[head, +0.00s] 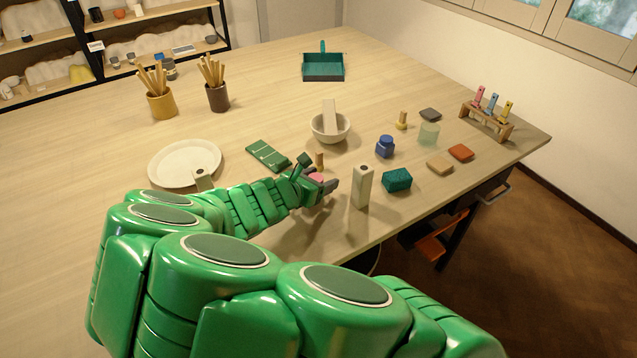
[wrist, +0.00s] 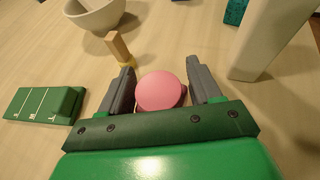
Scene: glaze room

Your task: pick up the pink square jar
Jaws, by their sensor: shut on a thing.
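The pink jar (wrist: 160,91) shows in the wrist view as a round pink top between the two grey fingers. Its body below is hidden, so I cannot tell whether it is square. In the head view only a bit of the pink jar (head: 316,177) shows, the rest being hidden by my gripper (head: 325,181). My gripper (wrist: 160,70) is shut on the jar, one finger on each side. I cannot tell whether the jar touches the table or is lifted.
A tall white bottle (head: 362,187) stands close on the right, with a teal box (head: 397,180) beyond it. A small wooden peg (head: 319,161) stands just behind my gripper. A green block (head: 268,155) lies left, a mortar bowl (head: 330,127) behind.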

